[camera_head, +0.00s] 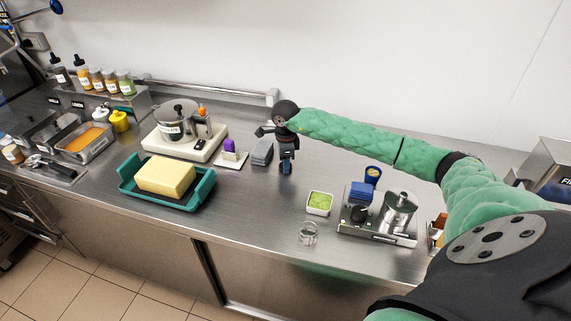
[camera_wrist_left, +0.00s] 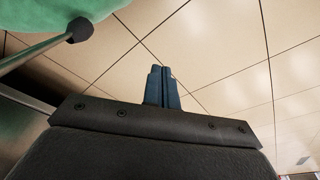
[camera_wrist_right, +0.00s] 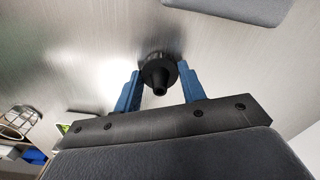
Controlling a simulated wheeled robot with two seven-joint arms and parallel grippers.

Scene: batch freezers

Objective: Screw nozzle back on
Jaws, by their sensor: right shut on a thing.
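My right gripper (camera_head: 286,170) points down over the middle of the steel counter, just right of a grey stacked block. In the right wrist view, its blue fingers (camera_wrist_right: 158,86) stand either side of a black nozzle (camera_wrist_right: 158,76), a cone with a round flange, and it is shut on it. The nozzle's narrow tip faces the camera. A darker ribbed part shows behind the flange; I cannot tell whether it is joined to the nozzle. My left gripper (camera_wrist_left: 163,88) shows only in the left wrist view, shut and empty above the tiled floor.
Left of the gripper are the grey block (camera_head: 262,153), a steel pot (camera_head: 177,118) on a white base and a teal tray (camera_head: 183,203) with a yellow slab. Right are a green-filled tub (camera_head: 319,203), a glass (camera_head: 308,235) and a steel rack (camera_head: 373,236). Counter between is clear.

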